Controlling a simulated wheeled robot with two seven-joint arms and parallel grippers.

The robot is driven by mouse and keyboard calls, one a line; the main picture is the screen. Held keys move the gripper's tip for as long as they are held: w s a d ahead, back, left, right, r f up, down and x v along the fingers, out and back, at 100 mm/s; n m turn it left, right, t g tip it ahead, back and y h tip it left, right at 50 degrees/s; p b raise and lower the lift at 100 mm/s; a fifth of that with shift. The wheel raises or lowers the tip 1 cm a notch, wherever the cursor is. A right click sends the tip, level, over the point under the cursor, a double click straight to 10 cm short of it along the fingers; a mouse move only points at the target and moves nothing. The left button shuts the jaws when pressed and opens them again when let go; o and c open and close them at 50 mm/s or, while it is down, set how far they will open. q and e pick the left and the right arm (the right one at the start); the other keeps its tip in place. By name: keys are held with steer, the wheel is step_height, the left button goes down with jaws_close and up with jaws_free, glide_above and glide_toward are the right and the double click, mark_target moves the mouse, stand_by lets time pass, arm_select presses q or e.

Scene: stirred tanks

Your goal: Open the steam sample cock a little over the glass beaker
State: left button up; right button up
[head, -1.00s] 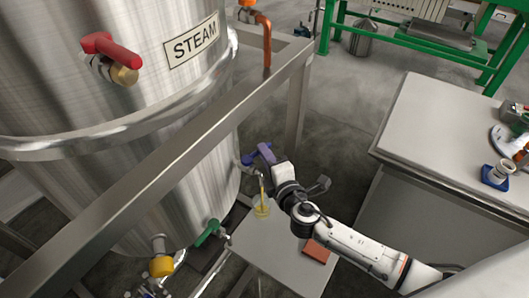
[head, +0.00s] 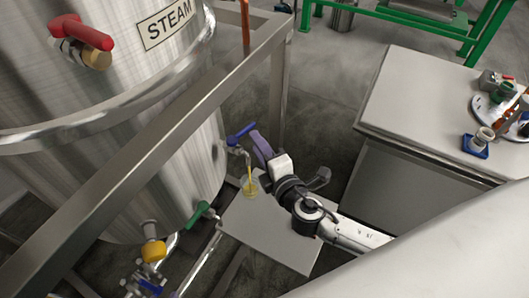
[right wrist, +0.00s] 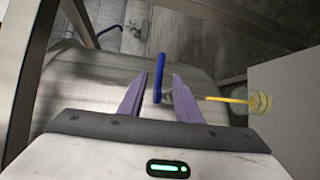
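The sample cock (head: 238,151) sticks out from the side of the steel tank marked STEAM (head: 100,160). Its blue handle (head: 240,133) also shows in the right wrist view (right wrist: 159,78). A thin yellow stream (head: 249,172) runs from the spout down into the glass beaker (head: 250,188). The beaker holds some yellow liquid; its level is too small to tell. My right gripper (right wrist: 160,78) has its purple fingers apart, with the blue handle between them and a gap showing on each side. My left gripper is not in view.
The beaker stands on a small grey stand (head: 265,230). A steel frame rail (head: 160,150) crosses in front of the tank. A green-handled valve (head: 199,212) and a yellow-capped valve (head: 154,250) sit low on it. A bench (head: 420,105) with fittings stands at right.

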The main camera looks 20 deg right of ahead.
steer(key=s, duration=0.4)
steer(key=shift+s+d+r, duration=0.1)
steer(key=shift+s+r, duration=0.1)
steer(key=shift+r, duration=0.2)
